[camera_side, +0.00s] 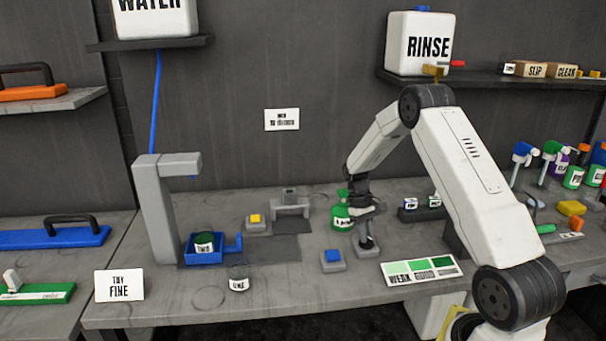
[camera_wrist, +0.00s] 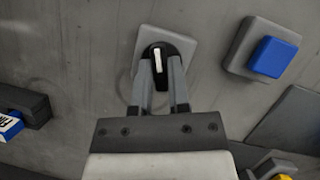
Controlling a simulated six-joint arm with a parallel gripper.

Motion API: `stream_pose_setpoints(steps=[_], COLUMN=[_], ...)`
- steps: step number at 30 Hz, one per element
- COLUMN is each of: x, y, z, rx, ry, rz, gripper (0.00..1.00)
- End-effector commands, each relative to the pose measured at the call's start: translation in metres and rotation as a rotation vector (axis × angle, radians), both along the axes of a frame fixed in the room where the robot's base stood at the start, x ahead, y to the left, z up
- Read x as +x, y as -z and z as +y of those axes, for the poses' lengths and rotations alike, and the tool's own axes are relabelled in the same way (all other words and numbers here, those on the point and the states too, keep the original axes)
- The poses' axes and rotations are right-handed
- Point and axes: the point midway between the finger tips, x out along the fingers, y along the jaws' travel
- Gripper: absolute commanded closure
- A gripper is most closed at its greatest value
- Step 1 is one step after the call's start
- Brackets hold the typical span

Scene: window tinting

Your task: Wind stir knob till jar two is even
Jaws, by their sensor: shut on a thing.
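The stir knob (camera_wrist: 157,57) is black with a white pointer line and stands on a square grey base on the bench. In the side view the knob's grey base (camera_side: 367,250) is beneath my gripper (camera_side: 366,235). My gripper's two fingers (camera_wrist: 160,85) are shut on the knob in the wrist view, one on each side. Jar two (camera_side: 205,242), labelled TWO and holding dark green liquid, sits in a blue holder (camera_side: 205,257) under a grey post with an overhanging arm (camera_side: 181,165). How even its liquid is cannot be told at this size.
A blue button (camera_side: 333,256) stands left of the knob, and a yellow button (camera_side: 255,219) farther back. A clear labelled jar (camera_side: 239,280) stands near the bench front. A green bottle (camera_side: 342,213) is close behind my gripper. A green shade card (camera_side: 421,270) lies to the right.

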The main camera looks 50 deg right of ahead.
Motion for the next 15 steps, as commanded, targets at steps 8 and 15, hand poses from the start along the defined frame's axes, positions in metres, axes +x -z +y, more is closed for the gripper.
stream_pose_setpoints(steps=[8, 15], x=[-0.0009, -0.0016], y=[0.0001, -0.0001], z=[-0.0012, -0.0018], rx=[0.001, 0.001], ry=[0.266, 0.494], rz=[0.000, 0.000], gripper=[1.00, 1.00])
